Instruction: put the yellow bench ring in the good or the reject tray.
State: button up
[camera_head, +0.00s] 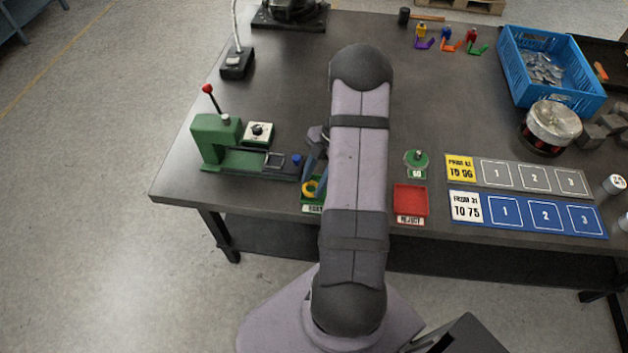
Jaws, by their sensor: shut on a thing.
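The yellow bench ring (308,189) is small and shows at the left of my arm, at the green tray. My gripper (311,183) is partly hidden by my arm; its dark fingers point down and are shut on the ring. The green good tray (306,207) lies below, at the table's front edge, partly covered by my arm; I cannot tell whether the ring touches its floor. The red reject tray (410,199) lies right of my arm and looks empty.
A green bench fixture (215,143) with a red-knobbed lever stands close left. A green round piece (416,158) sits behind the reject tray. Right are a yellow-and-grey numbered board (517,176), a blue numbered board (527,214) and a blue crate (552,97).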

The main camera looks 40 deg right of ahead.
jog(key=shift+f, duration=0.2)
jog(key=o, duration=1.3)
jog(key=shift+r, duration=0.2)
jog(key=shift+r+p, duration=1.75)
jog(key=shift+r, duration=1.6)
